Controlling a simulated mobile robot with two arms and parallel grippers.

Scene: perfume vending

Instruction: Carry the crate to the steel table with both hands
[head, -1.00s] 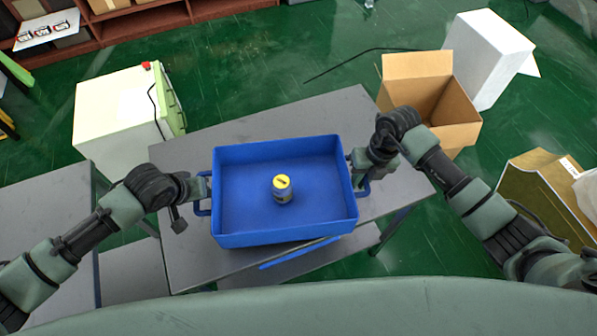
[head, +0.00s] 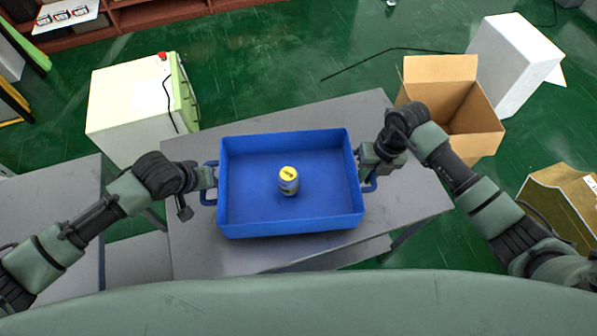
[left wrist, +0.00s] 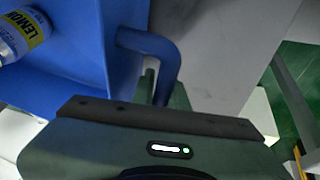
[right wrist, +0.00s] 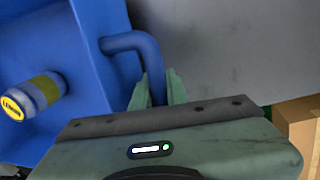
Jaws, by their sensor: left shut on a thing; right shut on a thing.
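The blue crate (head: 250,205) is over the grey steel table (head: 350,108) in the head view and looks level. A yellow-topped bottle (head: 288,182) stands inside it near the middle. My left gripper (head: 208,178) is shut on the crate's left handle; that handle (left wrist: 155,48) shows in the left wrist view. My right gripper (head: 366,166) is shut on the right handle; its fingers (right wrist: 155,90) straddle the handle (right wrist: 140,45) in the right wrist view. The crate's underside is hidden, so I cannot tell whether it touches the tabletop.
A white-green cabinet (head: 130,105) stands behind the table at left. An open cardboard box (head: 440,75) and a white block (head: 515,60) stand at the back right. Another grey table (head: 55,215) is at far left. Bare tabletop shows around the crate.

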